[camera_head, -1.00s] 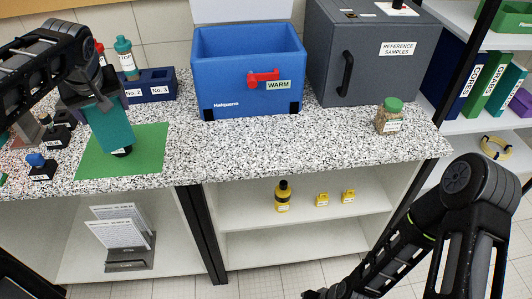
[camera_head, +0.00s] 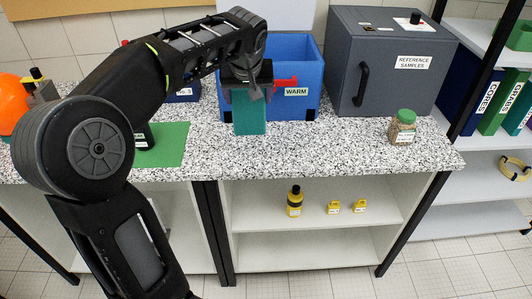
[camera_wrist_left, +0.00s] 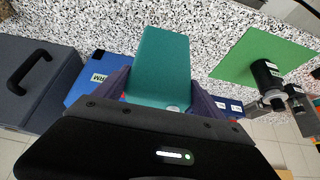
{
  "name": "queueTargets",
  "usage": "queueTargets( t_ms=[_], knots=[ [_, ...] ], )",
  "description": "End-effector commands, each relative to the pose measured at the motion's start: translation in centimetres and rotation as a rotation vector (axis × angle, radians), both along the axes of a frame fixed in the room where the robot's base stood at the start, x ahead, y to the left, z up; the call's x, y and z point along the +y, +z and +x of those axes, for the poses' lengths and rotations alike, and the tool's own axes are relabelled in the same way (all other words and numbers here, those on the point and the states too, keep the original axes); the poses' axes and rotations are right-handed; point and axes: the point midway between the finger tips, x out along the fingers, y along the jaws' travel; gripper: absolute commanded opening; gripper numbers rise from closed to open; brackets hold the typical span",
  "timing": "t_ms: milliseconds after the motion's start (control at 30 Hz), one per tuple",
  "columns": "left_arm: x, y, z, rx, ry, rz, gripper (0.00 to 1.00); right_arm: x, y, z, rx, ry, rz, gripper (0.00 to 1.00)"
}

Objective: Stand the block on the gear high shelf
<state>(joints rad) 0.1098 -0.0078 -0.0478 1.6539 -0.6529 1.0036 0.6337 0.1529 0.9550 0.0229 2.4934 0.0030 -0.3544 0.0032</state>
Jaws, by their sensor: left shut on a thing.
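The block (camera_head: 250,113) is a teal rectangular piece held in front of the blue box in the head view. It fills the middle of the left wrist view (camera_wrist_left: 160,62). My left gripper (camera_head: 247,86) is shut on it, with a finger on either side, and the block hangs down from it. The block appears to be above the bench. No label in view reads gear; a white shelf unit (camera_head: 480,164) stands at the right, and I cannot tell which shelf is the gear high one. My right gripper is out of view.
The blue box (camera_head: 310,62) marked WARM and the grey reference samples cabinet (camera_head: 382,75) stand at the back. A green-lidded jar (camera_head: 403,128) is near the bench's right end. A green mat (camera_head: 172,146) lies left. Binders (camera_head: 497,103) occupy part of the right unit.

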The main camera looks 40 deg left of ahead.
Motion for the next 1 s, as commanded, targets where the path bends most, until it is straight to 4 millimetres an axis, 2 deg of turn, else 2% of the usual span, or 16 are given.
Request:
queueTargets(
  t_ms=[33, 233, 533, 733, 1000],
  knots=[
    [0.0, 0.1, 0.1, -0.003, -0.001, 0.001, 0.07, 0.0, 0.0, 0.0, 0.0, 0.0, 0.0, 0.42],
    [0.0, -0.5, 0.0, 0.0, -0.001, 0.001, 0.07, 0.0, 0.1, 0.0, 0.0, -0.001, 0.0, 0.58],
    [0.0, -5.3, 0.0, 0.001, -0.001, -0.001, 0.07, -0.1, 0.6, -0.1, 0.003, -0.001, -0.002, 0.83],
    [0.0, -6.2, 0.1, -0.004, -0.001, 0.002, 0.07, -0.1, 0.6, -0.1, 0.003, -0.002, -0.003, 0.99],
    [0.0, -6.8, 0.0, -0.001, 0.0, 0.001, 0.07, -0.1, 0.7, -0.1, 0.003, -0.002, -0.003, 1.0]
  ],
)
